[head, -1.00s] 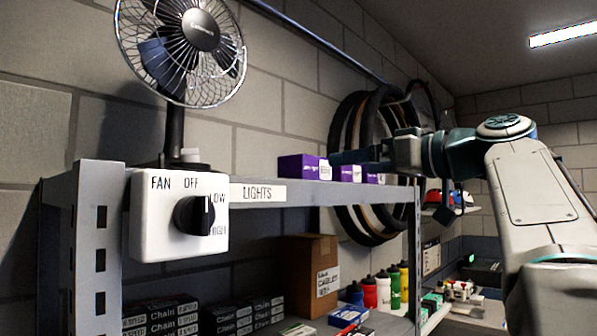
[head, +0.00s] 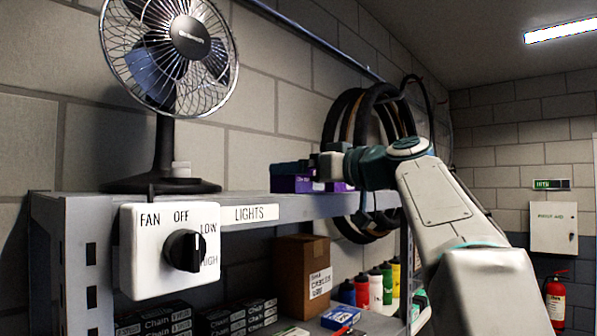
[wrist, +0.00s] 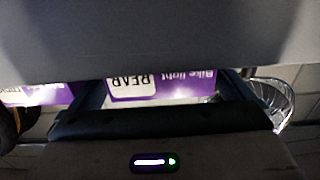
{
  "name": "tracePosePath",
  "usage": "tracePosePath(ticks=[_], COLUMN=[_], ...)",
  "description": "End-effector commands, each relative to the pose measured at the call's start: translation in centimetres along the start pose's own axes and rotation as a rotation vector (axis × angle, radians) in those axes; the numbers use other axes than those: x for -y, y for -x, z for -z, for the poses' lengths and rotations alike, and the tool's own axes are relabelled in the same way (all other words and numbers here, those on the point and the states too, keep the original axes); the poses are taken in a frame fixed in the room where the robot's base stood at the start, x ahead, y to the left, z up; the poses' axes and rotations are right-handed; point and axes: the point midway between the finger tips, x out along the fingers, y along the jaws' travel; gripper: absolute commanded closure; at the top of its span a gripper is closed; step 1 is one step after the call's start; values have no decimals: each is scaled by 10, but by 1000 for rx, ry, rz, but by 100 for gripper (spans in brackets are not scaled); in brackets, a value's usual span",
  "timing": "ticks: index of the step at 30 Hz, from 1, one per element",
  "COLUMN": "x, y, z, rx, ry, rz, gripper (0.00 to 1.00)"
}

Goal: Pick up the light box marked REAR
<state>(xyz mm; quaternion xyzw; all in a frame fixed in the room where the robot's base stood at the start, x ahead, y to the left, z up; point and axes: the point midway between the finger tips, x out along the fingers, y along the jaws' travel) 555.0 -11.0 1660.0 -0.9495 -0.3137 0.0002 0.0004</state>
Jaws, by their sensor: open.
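The light box marked REAR (wrist: 130,86) is purple and white. In the wrist view its label is upside down, and it lies between the two dark fingers of my gripper, its upper part hidden by a grey surface. In the head view my gripper (head: 291,168) is at the left purple box (head: 292,184) on the top shelf, which seems to be the same box. The fingers are open, one on each side of it in the wrist view; I cannot tell whether they touch it.
Another purple box (wrist: 45,95) stands beside it, also seen in the head view (head: 340,187). A fan (head: 170,90) stands on the shelf (head: 330,199) to the left, above a white switch box (head: 150,265). Tyres (head: 350,120) hang behind. Bottles and boxes fill the lower shelf.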

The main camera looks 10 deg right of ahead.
Motion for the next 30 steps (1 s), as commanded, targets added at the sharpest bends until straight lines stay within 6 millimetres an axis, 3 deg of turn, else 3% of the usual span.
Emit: tracePosePath(ticks=[4, 11, 16, 30], x=[1, 1, 1, 1], y=[-14, -15, -15, -15], z=[1, -1, -1, 7], rx=[0, 0, 0, -1], ry=[0, 1, 1, 1], rz=[2, 1, 1, 1], gripper=[0, 0, 42, 42])
